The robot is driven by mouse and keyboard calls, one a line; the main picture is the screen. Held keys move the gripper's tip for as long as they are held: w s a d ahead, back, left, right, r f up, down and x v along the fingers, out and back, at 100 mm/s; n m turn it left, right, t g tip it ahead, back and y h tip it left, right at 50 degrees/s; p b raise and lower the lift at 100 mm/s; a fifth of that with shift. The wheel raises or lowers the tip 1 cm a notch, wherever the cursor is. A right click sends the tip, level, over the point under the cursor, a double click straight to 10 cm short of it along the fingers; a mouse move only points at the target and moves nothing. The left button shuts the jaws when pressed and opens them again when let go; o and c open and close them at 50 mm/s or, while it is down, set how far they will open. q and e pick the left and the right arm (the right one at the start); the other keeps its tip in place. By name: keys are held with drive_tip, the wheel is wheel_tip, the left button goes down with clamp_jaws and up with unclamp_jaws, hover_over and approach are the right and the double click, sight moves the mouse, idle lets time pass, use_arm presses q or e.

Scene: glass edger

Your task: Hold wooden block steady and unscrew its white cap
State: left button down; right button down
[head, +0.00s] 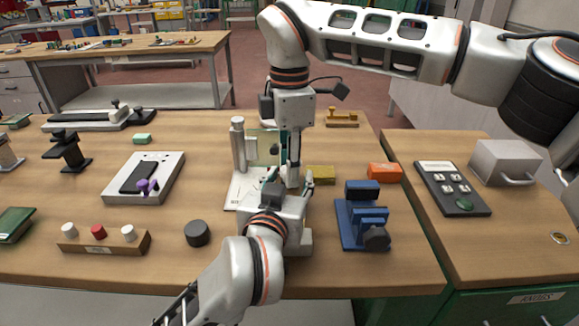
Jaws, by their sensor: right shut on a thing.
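A long wooden block (104,244) lies on the bench at the front left. A left white cap (69,230), a red cap (98,232) and a right white cap (129,232) stand on it. Both grippers are well to the right of this block, close together at the middle of the bench. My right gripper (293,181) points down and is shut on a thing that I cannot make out. My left gripper (290,185) reaches up from below, its fingers beside the right one. What lies between its fingers is hidden, and its opening is unclear.
A white machine stand (239,150) with a clear plate is close behind the grippers. A blue vise (363,220) and an orange block (384,172) are to the right. A black puck (197,233) lies between the wooden block and my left arm. A keypad (453,190) is farther right.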

drive_tip(key=n, duration=0.2)
drive_tip(key=shift+n, duration=0.3)
drive_tip(key=c, duration=1.7)
unclamp_jaws()
drive_tip(key=shift+r, duration=0.1)
